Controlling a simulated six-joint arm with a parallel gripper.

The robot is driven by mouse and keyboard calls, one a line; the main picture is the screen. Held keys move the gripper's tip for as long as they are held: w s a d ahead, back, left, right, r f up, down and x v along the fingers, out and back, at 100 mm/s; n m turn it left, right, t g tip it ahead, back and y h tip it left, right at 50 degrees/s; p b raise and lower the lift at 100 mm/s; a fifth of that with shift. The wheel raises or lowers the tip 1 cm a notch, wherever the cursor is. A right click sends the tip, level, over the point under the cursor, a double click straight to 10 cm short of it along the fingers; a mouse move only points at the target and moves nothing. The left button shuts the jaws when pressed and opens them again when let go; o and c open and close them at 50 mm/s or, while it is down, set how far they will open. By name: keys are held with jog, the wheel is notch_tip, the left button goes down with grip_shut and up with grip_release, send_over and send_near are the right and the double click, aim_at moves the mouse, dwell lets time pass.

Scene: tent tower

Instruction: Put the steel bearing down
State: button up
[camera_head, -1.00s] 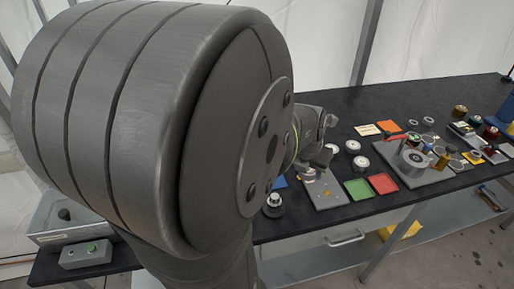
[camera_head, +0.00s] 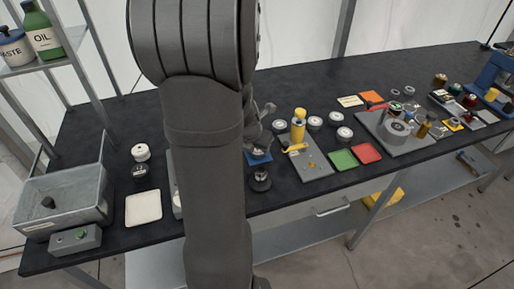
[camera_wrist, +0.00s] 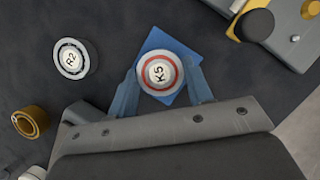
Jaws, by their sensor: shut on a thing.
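The steel bearing (camera_wrist: 158,72) has a pale round face with a red ring and the label K5. In the wrist view it sits between the two fingers of my gripper (camera_wrist: 161,82), which is shut on it. A blue square pad (camera_wrist: 184,52) lies directly under the bearing in that view. I cannot tell whether the bearing touches the pad. In the head view my gripper (camera_head: 258,143) is low over the blue pad (camera_head: 250,160), and my arm hides part of that area.
A round part labelled R2 (camera_wrist: 72,58) and a brass ring (camera_wrist: 30,122) lie near the bearing. A grey plate (camera_head: 316,169) with yellow parts stands to the right. A dark round part (camera_head: 260,180) is in front of the pad. A grey bin (camera_head: 65,205) is at left.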

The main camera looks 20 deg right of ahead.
jog(key=shift+f, duration=0.25)
jog(key=shift+f, duration=0.1)
jog(key=o, duration=1.2)
jog(key=v, duration=1.2)
jog(key=x, duration=1.2)
